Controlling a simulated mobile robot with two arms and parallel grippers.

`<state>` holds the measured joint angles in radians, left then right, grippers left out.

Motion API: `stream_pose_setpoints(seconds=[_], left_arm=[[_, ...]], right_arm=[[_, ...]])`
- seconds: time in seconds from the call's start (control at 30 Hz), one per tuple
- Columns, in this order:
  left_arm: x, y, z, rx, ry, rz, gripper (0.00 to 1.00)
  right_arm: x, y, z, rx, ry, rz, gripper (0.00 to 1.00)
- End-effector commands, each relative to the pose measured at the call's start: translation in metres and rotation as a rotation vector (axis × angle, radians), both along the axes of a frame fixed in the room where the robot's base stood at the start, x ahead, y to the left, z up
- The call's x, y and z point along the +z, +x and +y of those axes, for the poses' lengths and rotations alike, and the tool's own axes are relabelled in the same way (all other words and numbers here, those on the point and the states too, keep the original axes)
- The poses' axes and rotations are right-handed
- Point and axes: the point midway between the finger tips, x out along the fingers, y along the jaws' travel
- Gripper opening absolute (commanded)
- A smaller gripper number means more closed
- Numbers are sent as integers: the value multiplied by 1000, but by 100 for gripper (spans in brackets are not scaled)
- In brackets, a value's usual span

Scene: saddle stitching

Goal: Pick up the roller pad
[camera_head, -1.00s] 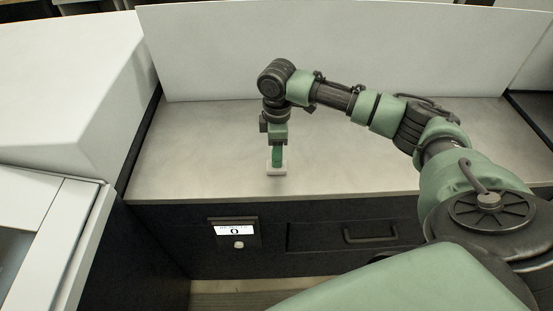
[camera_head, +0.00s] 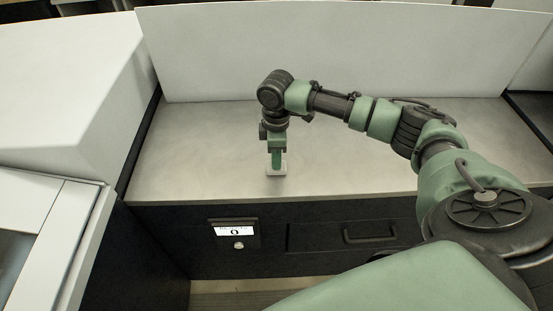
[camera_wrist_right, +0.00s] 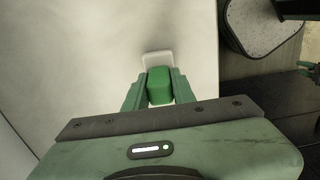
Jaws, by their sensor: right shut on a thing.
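The roller pad shows in the right wrist view as a green block (camera_wrist_right: 159,86) with a white base (camera_wrist_right: 157,58) at its far end. In the head view its pale base (camera_head: 277,171) is near the front edge of the worktop. My right gripper (camera_head: 276,164) points down over it, and in the right wrist view its two green fingers (camera_wrist_right: 159,90) lie on either side of the green block, shut on it. I cannot tell whether the base still touches the worktop.
The grey worktop (camera_head: 360,165) is otherwise clear, with a white back panel (camera_head: 340,50) behind it. A white machine housing (camera_head: 65,90) stands at the left. Below the front edge are a small display (camera_head: 234,231) and a drawer handle (camera_head: 371,236).

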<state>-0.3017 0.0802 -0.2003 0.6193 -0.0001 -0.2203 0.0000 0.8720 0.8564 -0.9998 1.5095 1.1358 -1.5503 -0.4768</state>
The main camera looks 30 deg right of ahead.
Motion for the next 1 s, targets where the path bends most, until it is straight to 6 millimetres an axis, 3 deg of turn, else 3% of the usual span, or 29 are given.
stream_pose_setpoints(seconds=[0.27, 0.7, 0.87, 1.0], left_arm=[[-8, 0, 0, 0, 0, 0, 36], [-29, 1, 0, 0, 0, -1, 36], [-26, 2, 0, 0, 1, -2, 36], [-24, 2, 0, 0, 0, -3, 36]], right_arm=[[31, 1, 0, 0, 1, -6, 0], [152, 2, 1, 1, 2, -7, 0], [184, 1, 0, -1, 0, -4, 0], [196, 1, 0, -2, 0, -2, 0]])
